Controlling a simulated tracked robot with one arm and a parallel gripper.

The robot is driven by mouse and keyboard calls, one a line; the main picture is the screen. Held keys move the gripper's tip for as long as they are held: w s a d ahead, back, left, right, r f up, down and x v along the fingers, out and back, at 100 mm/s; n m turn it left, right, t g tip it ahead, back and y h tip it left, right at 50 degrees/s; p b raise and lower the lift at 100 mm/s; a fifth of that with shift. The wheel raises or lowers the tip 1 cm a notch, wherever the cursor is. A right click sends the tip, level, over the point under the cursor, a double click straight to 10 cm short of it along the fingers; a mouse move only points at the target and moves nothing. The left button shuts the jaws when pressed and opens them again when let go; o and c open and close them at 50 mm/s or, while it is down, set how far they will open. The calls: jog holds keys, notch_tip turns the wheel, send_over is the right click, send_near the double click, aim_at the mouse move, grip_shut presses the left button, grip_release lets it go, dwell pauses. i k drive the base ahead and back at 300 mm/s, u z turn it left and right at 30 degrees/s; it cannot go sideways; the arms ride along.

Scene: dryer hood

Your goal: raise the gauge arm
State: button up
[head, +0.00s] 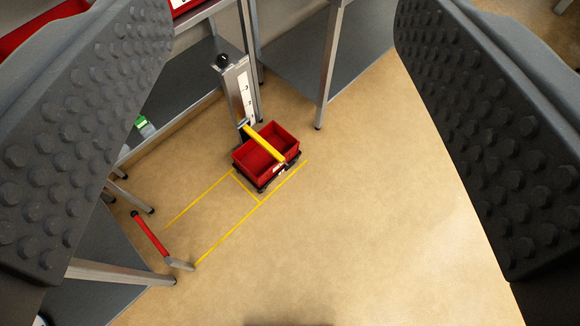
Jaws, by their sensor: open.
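The gauge arm (264,144) is a yellow bar. It runs from a grey upright post (241,92) with a white scale and a black knob on top. The arm lies low across a red crate (268,165), slanting down to the right in the picture; I cannot tell whether it touches the crate. My gripper (283,40) is open and empty, its two dark studded fingers large at the left and right edges. The post, arm and crate show between the fingers, well beyond them.
Yellow lines (230,228) mark the floor in front of the crate. A red-handled tool (150,234) leans at the lower left beside a metal table leg (120,272). Grey benches stand behind and left. The tan floor (370,220) to the right is clear.

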aim_at(245, 127)
jog(key=z, duration=0.05)
jog(key=k, duration=0.6)
jog(key=u, duration=0.35)
jog(key=i, duration=1.9)
jog(key=z, duration=0.6)
